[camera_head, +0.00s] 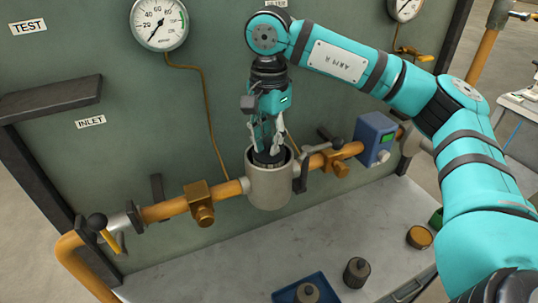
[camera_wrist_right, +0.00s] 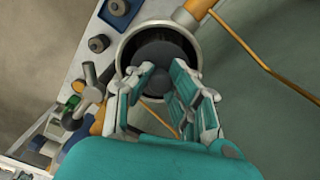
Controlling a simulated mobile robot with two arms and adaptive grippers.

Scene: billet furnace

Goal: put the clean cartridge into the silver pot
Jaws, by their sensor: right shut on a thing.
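The silver pot (camera_head: 270,190) stands upright in the orange pipe line, its top open. My right gripper (camera_head: 267,150) points down into its mouth, shut on a dark ridged cartridge (camera_head: 270,158). The cartridge is at least partly inside the rim; how deep it sits I cannot tell. In the right wrist view the pot's rim (camera_wrist_right: 126,42) surrounds the cartridge's dark round top (camera_wrist_right: 160,55), and the fingertips of my right gripper (camera_wrist_right: 165,78) are at it. My left gripper is not in view.
Orange pipes with valve handles (camera_head: 340,145) flank the pot; a gauge panel (camera_head: 100,150) stands behind. On the bench, a blue tray (camera_head: 281,296) holds a dark cartridge (camera_head: 307,293). Another dark cartridge (camera_head: 356,273) stands beside it. A brass-coloured round part (camera_head: 419,237) lies right. A blue box (camera_head: 373,137) sits on the pipe.

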